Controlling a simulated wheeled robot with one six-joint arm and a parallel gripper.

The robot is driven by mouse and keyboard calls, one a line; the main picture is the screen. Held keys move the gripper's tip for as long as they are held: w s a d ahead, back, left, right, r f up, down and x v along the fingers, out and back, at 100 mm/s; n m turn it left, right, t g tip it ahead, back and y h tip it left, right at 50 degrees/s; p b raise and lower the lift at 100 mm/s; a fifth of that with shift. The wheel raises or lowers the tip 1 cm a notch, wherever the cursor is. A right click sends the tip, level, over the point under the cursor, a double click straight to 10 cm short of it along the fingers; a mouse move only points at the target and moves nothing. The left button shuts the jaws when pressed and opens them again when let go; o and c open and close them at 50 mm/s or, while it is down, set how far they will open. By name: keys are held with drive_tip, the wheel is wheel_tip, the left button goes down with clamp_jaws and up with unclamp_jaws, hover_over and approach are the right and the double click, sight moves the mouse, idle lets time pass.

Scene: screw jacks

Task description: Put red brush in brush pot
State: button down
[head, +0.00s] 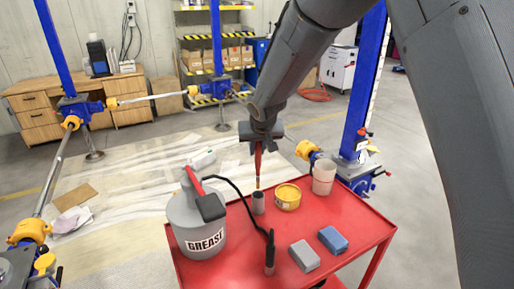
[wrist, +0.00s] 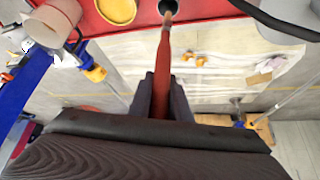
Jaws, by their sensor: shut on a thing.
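My gripper (head: 259,147) is shut on the red brush (head: 258,165), which hangs upright with its tip down. In the wrist view the red brush (wrist: 163,65) runs from between the fingers (wrist: 161,98) toward the table. A small dark grey pot (head: 258,203), likely the brush pot, stands on the red table directly below it. The brush tip is at or just above the pot's mouth; I cannot tell whether it is inside. In the wrist view the pot (wrist: 168,5) is cut off at the top edge, around or behind the tip.
A yellow tin (head: 288,198) and a pale cup (head: 323,178) stand close right of the pot. A grey grease can (head: 195,225) with a black hose (head: 245,205) is at left. Grey (head: 304,256) and blue (head: 333,240) blocks lie in front on the red table (head: 360,232).

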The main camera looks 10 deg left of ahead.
sight(257, 169)
drive_tip(key=shift+f+b, duration=4.25)
drive_tip(key=shift+b, duration=0.55)
drive_tip(key=c, duration=1.6)
unclamp_jaws()
drive_tip(key=shift+o, duration=0.2)
